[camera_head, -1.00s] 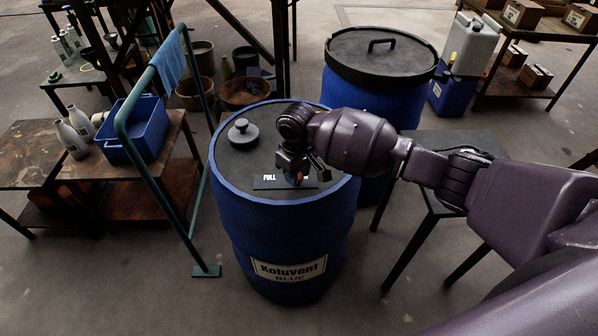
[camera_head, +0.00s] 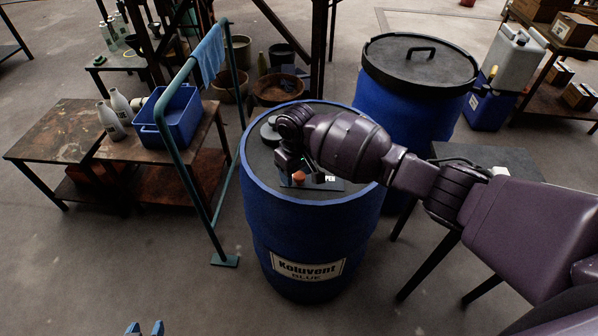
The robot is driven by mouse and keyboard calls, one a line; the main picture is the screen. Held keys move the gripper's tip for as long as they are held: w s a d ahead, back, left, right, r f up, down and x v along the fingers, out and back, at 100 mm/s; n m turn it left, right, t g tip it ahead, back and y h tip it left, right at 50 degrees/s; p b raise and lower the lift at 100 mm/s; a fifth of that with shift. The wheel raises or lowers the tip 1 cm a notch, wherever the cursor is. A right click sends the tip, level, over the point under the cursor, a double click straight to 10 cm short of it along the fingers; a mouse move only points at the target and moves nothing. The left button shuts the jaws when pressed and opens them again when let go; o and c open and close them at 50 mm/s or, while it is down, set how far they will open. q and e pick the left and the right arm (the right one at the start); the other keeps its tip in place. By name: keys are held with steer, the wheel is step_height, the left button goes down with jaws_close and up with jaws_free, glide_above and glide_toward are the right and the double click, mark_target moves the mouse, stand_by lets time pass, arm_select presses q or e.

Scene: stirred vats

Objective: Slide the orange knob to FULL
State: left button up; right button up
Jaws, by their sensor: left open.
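The blue drum (camera_head: 312,225) labelled "Koluvent BLUE" stands upright in the middle. On its dark lid lies a slider plate (camera_head: 338,185) with white lettering. Only "PEN" shows at its right end; the "FULL" word is hidden. The orange knob (camera_head: 299,176) shows near the left part of the plate, just below my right gripper (camera_head: 302,172). The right gripper's dark fingers are close around or beside the knob; their gap and contact are unclear. My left gripper (camera_head: 145,329) shows only its blue fingertips, apart and empty, at the bottom edge.
A second blue drum (camera_head: 420,62) with a handled black lid stands behind right. A teal rail (camera_head: 180,165) stands left of the first drum. A rusty table (camera_head: 60,148) holds bottles and a blue crate (camera_head: 165,140). The front floor is clear.

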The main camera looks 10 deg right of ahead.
mark_target(297, 175)
steer(key=shift+d, duration=0.15)
steer(key=shift+r, duration=0.1)
steer(key=shift+r, duration=0.3)
step_height(297, 175, up, 10)
steer(key=p, duration=0.1)
steer(key=shift+p, duration=0.4)
